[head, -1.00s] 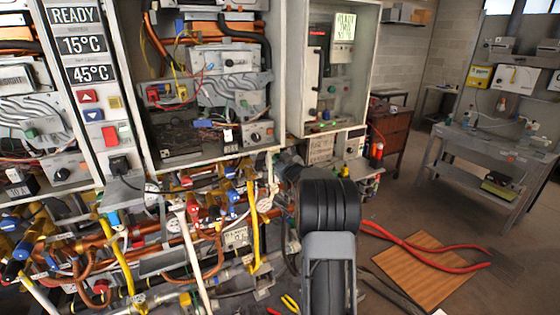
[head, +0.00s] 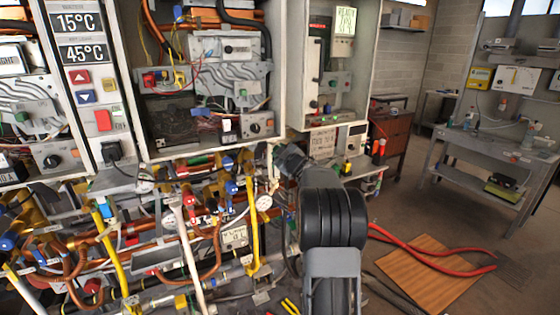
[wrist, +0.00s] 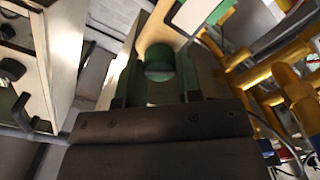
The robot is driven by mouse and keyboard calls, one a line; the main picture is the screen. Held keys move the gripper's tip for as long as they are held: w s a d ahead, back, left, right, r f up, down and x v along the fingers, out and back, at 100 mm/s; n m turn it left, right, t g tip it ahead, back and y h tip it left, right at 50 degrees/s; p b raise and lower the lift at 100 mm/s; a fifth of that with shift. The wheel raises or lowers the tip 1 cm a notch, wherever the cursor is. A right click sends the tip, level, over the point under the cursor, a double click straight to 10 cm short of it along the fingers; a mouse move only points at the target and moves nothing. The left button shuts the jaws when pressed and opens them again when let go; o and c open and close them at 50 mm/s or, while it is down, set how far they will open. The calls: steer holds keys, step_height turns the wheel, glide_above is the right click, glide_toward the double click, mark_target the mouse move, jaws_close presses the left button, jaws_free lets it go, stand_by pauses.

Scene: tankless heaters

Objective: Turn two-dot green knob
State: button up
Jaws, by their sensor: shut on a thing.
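In the wrist view a green knob (wrist: 160,56) with a rounded body sits between the two fingers of my gripper (wrist: 158,75). My gripper is shut on it, with one finger on each side. No dots can be made out on it. In the head view my own arm stands in front of the lower right of the heaters and hides the gripper and the held knob.
A pale panel edge (wrist: 64,50) is at the left of the wrist view, and yellow pipes (wrist: 262,75) are at the right. In the head view a glass-fronted cabinet (head: 366,65) stands above my arm. Red hoses (head: 425,254) and a wooden board (head: 425,285) lie on the floor.

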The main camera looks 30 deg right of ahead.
steer(key=shift+f+n+b, duration=0.1)
steer(key=shift+n+b, duration=1.05)
steer(key=shift+n, duration=0.75)
steer(key=o, duration=0.9)
steer(key=shift+o, duration=0.2)
steer(key=s+a+b, duration=0.2)
steer(key=s, duration=1.1)
steer(key=shift+s+b, duration=0.35)
